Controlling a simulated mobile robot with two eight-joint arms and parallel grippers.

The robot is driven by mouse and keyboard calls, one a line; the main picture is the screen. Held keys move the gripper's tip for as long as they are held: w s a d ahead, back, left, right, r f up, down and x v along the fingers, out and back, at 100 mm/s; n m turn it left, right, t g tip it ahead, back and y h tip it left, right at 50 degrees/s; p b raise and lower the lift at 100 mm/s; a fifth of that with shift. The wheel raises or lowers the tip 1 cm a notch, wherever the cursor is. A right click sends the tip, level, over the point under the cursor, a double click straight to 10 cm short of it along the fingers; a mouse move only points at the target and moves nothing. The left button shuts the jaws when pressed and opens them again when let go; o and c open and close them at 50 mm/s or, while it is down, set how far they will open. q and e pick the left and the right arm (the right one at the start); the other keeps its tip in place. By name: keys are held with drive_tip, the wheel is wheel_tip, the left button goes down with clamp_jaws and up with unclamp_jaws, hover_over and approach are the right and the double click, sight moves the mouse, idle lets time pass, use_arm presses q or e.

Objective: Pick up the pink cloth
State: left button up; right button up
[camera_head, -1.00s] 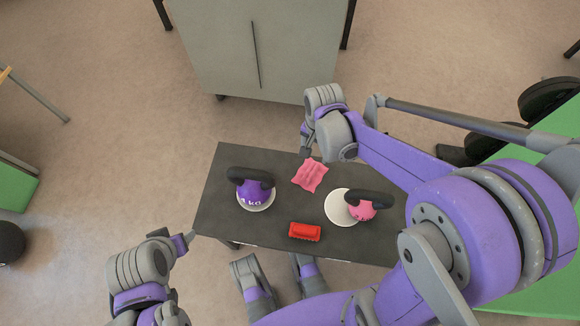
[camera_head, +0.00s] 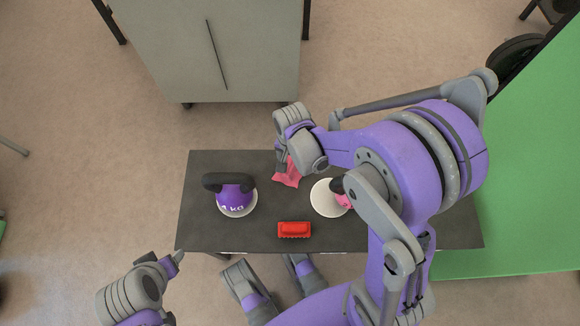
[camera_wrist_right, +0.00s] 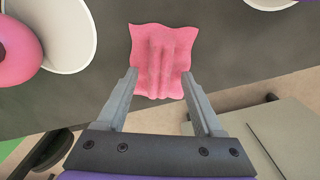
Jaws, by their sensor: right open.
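The pink cloth (camera_head: 287,176) lies on the dark table near its far edge, partly hidden by my right gripper in the head view. In the right wrist view the cloth (camera_wrist_right: 160,60) is a rumpled square with raised folds in its middle. My right gripper (camera_head: 281,166) is at the cloth; its two fingers (camera_wrist_right: 160,80) are open, one on each side of the cloth's near part. I cannot tell whether they touch it. My left gripper (camera_head: 178,258) is at the lower left, off the table's near edge, away from the cloth; its jaw state is unclear.
On the dark table (camera_head: 275,215) stand a purple kettlebell (camera_head: 233,195) on a white plate, a red brush-like block (camera_head: 294,230), and a pink kettlebell (camera_head: 344,200) by a white plate (camera_head: 325,199). A grey cabinet (camera_head: 215,60) stands beyond the table. A green surface (camera_head: 520,180) is at right.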

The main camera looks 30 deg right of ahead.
sight(291, 164)
drive_tip(key=shift+r, duration=0.1)
clamp_jaws()
idle(0.3)
wheel_tip(291, 164, up, 10)
drive_tip(key=p, duration=0.3)
drive_tip(key=shift+p, duration=0.3)
